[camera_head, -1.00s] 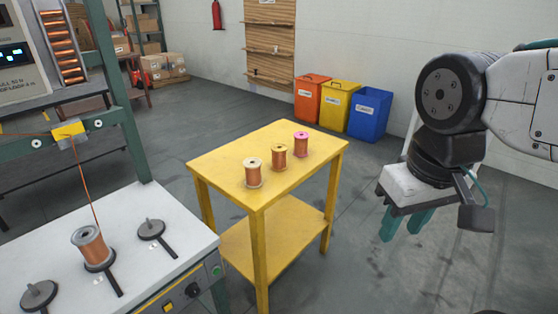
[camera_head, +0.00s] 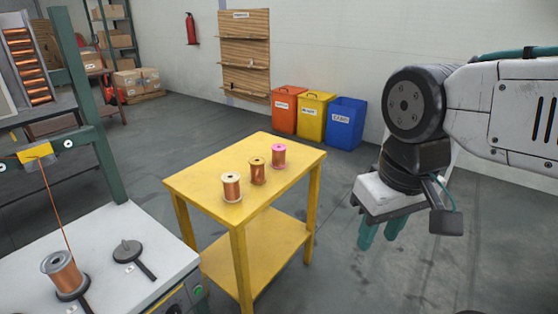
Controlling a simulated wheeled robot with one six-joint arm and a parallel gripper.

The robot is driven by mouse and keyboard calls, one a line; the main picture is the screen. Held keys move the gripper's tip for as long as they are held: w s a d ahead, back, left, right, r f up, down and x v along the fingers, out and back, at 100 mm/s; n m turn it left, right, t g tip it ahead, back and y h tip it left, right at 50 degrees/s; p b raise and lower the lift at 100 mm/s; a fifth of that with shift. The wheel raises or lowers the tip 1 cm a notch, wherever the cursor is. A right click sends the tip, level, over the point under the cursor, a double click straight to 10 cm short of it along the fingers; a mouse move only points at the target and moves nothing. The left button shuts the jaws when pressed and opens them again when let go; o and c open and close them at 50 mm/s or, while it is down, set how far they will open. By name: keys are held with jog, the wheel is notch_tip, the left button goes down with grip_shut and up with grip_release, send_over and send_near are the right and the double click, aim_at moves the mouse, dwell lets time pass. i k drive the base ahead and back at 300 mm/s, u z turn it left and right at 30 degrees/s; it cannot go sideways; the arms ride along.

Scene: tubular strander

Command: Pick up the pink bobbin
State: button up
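The pink bobbin (camera_head: 279,156), wound with copper wire and with a pink top flange, stands upright on the yellow table (camera_head: 205,178). It is the farthest right of a row of 3 bobbins. My gripper (camera_head: 380,236), with teal fingers pointing down, hangs to the right of the table, clear of the bobbins. The two fingers look apart with nothing visible between them.
A white machine bench (camera_head: 125,285) at lower left holds a grey-topped bobbin (camera_head: 64,274) with a wire running up, and a spindle (camera_head: 128,252). Orange (camera_head: 288,110), yellow (camera_head: 313,118) and blue (camera_head: 345,124) bins stand by the back wall. Floor right of the table is clear.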

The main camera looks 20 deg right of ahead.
aim_at(278, 149)
jog(key=z, duration=0.5)
jog(key=i, duration=1.1)
jog(key=z, duration=0.6)
